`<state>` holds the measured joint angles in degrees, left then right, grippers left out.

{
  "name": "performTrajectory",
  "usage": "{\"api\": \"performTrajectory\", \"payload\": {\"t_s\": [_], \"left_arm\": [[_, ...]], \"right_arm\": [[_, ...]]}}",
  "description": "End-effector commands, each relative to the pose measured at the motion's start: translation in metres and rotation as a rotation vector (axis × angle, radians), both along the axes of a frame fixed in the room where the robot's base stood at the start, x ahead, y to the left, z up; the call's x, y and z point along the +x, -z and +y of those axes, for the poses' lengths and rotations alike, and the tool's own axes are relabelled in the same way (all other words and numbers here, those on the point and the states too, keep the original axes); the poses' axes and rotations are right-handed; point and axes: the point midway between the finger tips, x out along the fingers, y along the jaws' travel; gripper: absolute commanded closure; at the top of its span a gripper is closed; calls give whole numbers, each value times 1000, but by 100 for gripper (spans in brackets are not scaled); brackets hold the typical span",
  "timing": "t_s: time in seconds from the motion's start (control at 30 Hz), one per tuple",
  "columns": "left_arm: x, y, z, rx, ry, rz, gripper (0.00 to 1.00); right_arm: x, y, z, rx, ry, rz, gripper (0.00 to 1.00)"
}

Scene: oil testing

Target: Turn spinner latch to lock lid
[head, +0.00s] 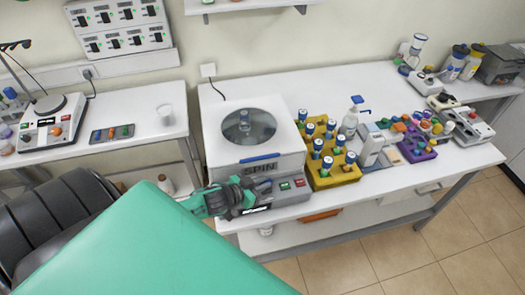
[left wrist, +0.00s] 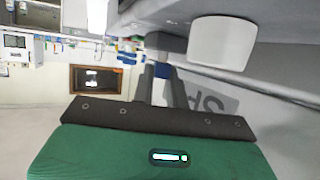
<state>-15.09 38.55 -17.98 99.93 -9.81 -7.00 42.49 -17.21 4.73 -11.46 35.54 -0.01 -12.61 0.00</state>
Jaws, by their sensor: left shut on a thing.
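The spinner (head: 218,150) is a white box on the bench, with a round clear window in its lid (head: 284,110), a blue strip (head: 260,157) at the lid's front edge and SPIN lettering. The lid lies down on the box. My left gripper (head: 252,190) is at the spinner's front face, just below the lettering. It is shut on a small part there, which seems to be the latch. The latch is hidden by the gripper in the head view. In the left wrist view the dark fingers (left wrist: 163,75) reach up to the spinner front, beside a pale rounded part (left wrist: 222,42).
A yellow rack (head: 330,180) of blue-capped bottles stands close to the spinner's right. A green and a red button (head: 300,182) sit right of my gripper. A hotplate (head: 52,115) is on the left bench.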

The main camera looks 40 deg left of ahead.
Motion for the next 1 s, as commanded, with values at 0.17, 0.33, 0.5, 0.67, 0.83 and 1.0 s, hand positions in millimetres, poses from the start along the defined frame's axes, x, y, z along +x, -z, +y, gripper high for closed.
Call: {"api": "performTrajectory", "payload": {"t_s": [0.17, 0.33, 0.5, 0.67, 0.83, 1.0], "left_arm": [[2, -1, 3, 4, 91, -2, 100], [2, -1, 4, 3, 142, -2, 100], [3, -1, 3, 1, 167, -2, 100], [2, -1, 3, 0, 173, -1, 100], [2, 0, 3, 0, 173, -1, 100], [2, 0, 3, 0, 173, -1, 72]], "right_arm": [[0, -2, 0, 0, 0, 0, 100], [0, -2, 1, 1, 1, 0, 100], [0, -2, 2, 2, 2, 0, 100], [0, -2, 4, 4, 3, 0, 100], [0, -2, 5, 4, 3, 0, 100], [0, -2, 4, 4, 3, 0, 100]]}}
